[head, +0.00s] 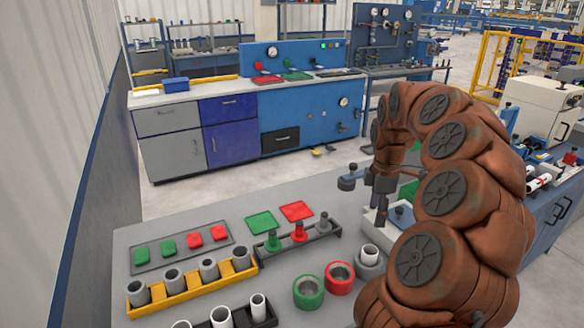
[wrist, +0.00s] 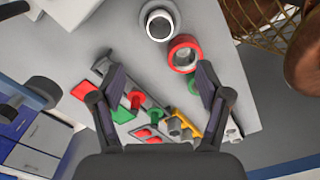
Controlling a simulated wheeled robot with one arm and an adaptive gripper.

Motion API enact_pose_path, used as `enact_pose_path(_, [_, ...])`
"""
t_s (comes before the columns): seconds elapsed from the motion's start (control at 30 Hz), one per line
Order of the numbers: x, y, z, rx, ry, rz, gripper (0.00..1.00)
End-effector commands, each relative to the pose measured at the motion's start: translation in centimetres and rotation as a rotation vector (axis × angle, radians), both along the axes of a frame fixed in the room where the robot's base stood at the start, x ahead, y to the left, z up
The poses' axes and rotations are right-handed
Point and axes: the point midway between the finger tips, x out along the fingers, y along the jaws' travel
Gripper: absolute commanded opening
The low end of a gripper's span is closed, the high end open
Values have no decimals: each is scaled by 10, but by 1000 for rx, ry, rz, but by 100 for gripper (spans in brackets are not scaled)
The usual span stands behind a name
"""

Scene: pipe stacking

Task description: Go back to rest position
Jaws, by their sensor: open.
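My brown arm reaches over the right side of the grey table (head: 200,215). My gripper (head: 382,205) hangs above the table's right part. In the wrist view my gripper (wrist: 150,88) has its two dark fingers spread wide with nothing between them. A light pipe standing in a grey ring (head: 369,258) is on the table below and left of the gripper; it also shows at the top of the wrist view (wrist: 160,24). A red ring (head: 340,278) and a green ring (head: 308,292) stand beside it. My arm hides part of the table's right side.
A yellow rack (head: 190,293) holds several grey pipes. A dark rack (head: 262,320) holds white pipes. Another rack carries green, red and grey pegs (head: 299,232). A tray (head: 183,246) holds green and red blocks. A blue workbench (head: 290,110) stands behind; machines are at right.

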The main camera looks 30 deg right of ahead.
Motion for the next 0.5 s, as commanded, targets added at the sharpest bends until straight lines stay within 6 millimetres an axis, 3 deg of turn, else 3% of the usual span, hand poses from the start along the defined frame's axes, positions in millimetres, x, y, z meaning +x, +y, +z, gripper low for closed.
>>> enact_pose_path(0.17, [0,2,1,0,-1,0,76])
enact_pose_path(0.27, [3,18,5,4,-6,-6,76])
enact_pose_path(0.37, [5,53,14,10,-10,-19,76])
enact_pose_path(0.5, [-2,116,27,20,-10,-73,76])
